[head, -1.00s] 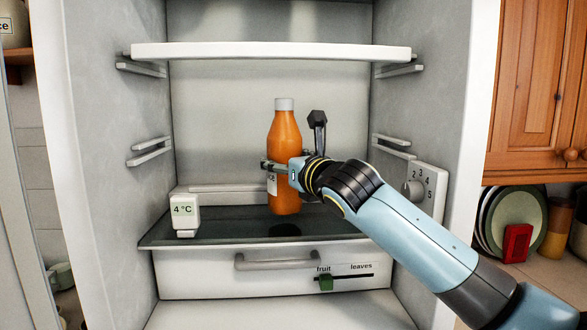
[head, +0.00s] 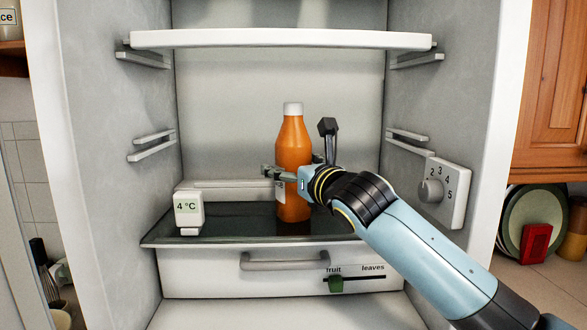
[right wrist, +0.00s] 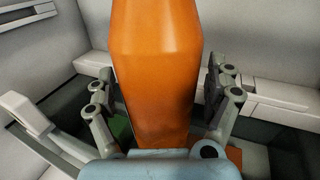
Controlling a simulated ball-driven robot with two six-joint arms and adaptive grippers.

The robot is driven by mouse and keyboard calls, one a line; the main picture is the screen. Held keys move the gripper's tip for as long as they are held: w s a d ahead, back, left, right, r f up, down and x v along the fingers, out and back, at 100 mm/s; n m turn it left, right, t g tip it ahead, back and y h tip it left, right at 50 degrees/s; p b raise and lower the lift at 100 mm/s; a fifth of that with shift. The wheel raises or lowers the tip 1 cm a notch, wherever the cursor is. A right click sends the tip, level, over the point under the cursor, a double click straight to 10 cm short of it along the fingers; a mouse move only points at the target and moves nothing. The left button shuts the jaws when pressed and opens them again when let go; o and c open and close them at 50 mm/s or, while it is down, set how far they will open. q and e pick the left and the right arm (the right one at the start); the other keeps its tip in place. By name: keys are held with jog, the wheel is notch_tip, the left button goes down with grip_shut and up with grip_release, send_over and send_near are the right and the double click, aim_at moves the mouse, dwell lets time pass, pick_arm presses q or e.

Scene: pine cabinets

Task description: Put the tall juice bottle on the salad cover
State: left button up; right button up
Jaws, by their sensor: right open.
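The tall juice bottle (head: 293,143), orange with a white cap, stands upright on the dark glass salad cover (head: 240,222) above the drawer. Its base appears to rest on the cover. My right gripper (head: 292,168) is open around the bottle's lower half, with a finger on each side. In the right wrist view the bottle (right wrist: 157,70) fills the middle, and small gaps show between it and both fingers. My left gripper is not in view.
A white 4 °C thermometer (head: 188,208) stands on the cover's left. A dial (head: 440,192) is on the right wall. A white shelf (head: 280,40) spans above the bottle. The drawer (head: 200,270) with its handle is below.

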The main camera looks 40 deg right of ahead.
jog(key=shift+r, duration=0.15)
pick_arm(q)
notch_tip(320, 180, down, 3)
jog(key=b, duration=0.3)
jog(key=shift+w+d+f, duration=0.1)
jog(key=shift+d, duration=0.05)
pick_arm(e)
jog(key=s+a, duration=0.1)
jog(key=s, duration=1.1)
jog(key=shift+a, duration=0.4)
